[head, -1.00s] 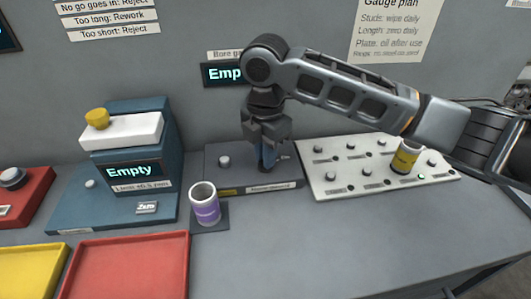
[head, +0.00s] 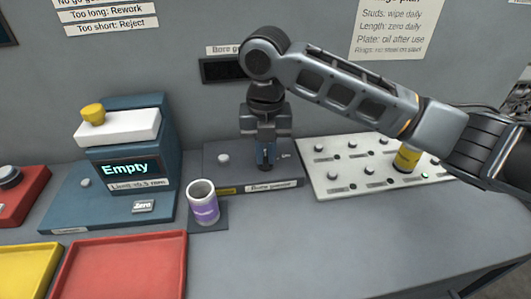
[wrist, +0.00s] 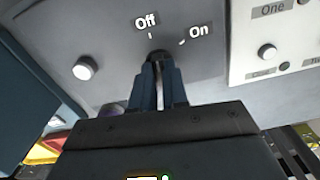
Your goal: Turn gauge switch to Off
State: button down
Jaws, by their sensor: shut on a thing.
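The bore gauge (head: 250,185) is a low dark grey block on the bench. Its switch (wrist: 158,56) is a dark round knob, with the Off label (wrist: 146,21) and On label (wrist: 198,30) printed beyond it. My gripper (head: 266,162) points down over the gauge, and in the wrist view its fingers (wrist: 159,84) are shut on the switch. The fingers hide most of the knob, so its pointer cannot be made out. The gauge's wall display (head: 220,70) is dark where it shows; my arm covers its right part.
A white studded plate (head: 330,185) with a yellow cylinder (head: 406,158) lies to the right. A blue length gauge (head: 125,165) reading "Empty" and a red tray (head: 125,265) are left. The front right bench is clear.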

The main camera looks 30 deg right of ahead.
aim_at(265, 157)
jog(key=shift+n, duration=0.6)
jog(key=c, duration=1.1)
grip_release()
jog(key=shift+c, duration=0.2)
jog(key=shift+r+b, duration=0.3)
jog(key=shift+r, duration=3.6)
